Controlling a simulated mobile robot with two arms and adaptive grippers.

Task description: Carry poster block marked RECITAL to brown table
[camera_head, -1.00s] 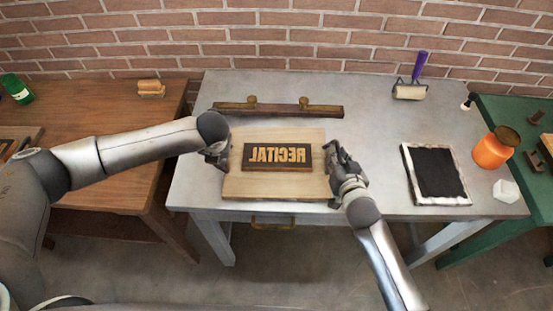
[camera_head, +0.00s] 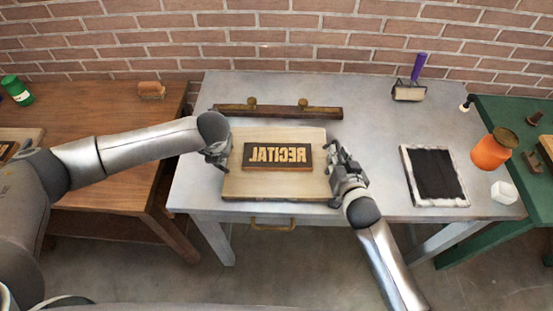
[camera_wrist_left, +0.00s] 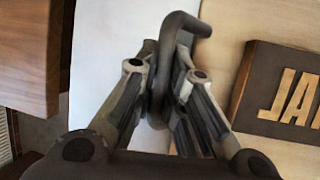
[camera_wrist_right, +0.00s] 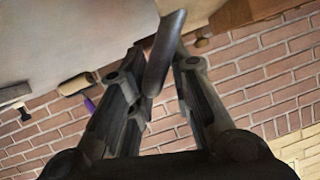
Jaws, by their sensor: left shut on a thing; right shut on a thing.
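The poster block (camera_head: 235,182) is a pale wooden board with a dark plate (camera_head: 277,157) bearing mirrored RECITAL letters. It is at the front of the grey table; I cannot tell whether it touches the top. My left gripper (camera_head: 219,155) is shut on a dark handle at its left side; this handle (camera_wrist_left: 188,24) shows in the left wrist view. My right gripper (camera_head: 336,157) is at the right side, shut on a dark handle (camera_wrist_right: 165,50) seen in the right wrist view. The brown table (camera_head: 110,105) stands to the left.
The grey table (camera_head: 375,115) has a long bar (camera_head: 277,112) behind the block. To its right are a roller (camera_head: 410,92), a framed black slab (camera_head: 436,175) and an orange jar (camera_head: 491,150). The brown table has a brush (camera_head: 151,89) and green can (camera_head: 17,90), with bare top between.

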